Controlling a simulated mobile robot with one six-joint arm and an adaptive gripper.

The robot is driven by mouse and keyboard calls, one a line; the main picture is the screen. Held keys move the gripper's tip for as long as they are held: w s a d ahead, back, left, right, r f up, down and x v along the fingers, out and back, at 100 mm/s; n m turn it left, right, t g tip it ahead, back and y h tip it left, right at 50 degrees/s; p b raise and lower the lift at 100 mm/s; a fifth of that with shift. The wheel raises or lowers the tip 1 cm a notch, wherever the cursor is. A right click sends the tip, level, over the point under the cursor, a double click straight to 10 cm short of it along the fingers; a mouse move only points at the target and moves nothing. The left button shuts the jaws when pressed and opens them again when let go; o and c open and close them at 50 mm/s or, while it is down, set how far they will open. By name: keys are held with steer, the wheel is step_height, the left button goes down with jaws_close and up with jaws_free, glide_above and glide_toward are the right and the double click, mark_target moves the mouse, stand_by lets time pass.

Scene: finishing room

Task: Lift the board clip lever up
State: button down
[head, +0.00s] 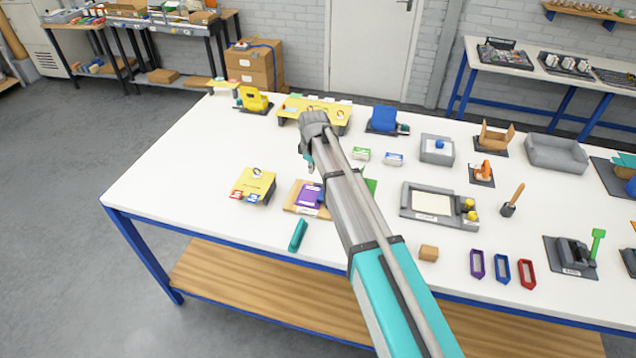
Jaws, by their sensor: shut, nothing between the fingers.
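A small tan board (293,198) with a purple piece (307,196) on it lies near the front of the white table, left of my arm. It may be the board with the clip, but I cannot make out a lever for certain; my arm covers its right side. My gripper (309,164) is at the end of the arm, above the table and behind this board in the picture. It looks small, is partly hidden by my arm, and holds nothing that I can see. It appears shut and apart from the board.
A yellow stand (290,113) is behind my gripper. A grey tray (410,204) and a green-handled device (575,252) are to the right. The table's left end is clear.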

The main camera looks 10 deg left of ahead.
mark_target(311, 193)
steer(key=shift+f, duration=0.2)
steer(key=f+b, duration=0.6)
steer(key=w+f+b, duration=0.1)
steer(key=f+b, duration=0.2)
steer(key=b, duration=0.1)
steer(key=shift+a+f, duration=0.25)
steer(key=shift+f, duration=0.15)
steer(key=shift+s+d+r+p, duration=0.1)
steer(key=shift+d+r+p, duration=0.3)
steer(key=shift+r+p, duration=0.15)
steer(key=shift+s+d+r+p, duration=0.15)
steer(key=shift+d+r+p, duration=0.25)
steer(key=shift+d, duration=0.2)
steer(key=shift+s+d+r+p, duration=0.15)
steer(key=shift+d+r+p, duration=0.15)
steer(key=shift+d, duration=0.3)
steer(key=shift+s+a+r, duration=0.1)
steer(key=shift+a, duration=0.1)
steer(key=shift+d, duration=0.1)
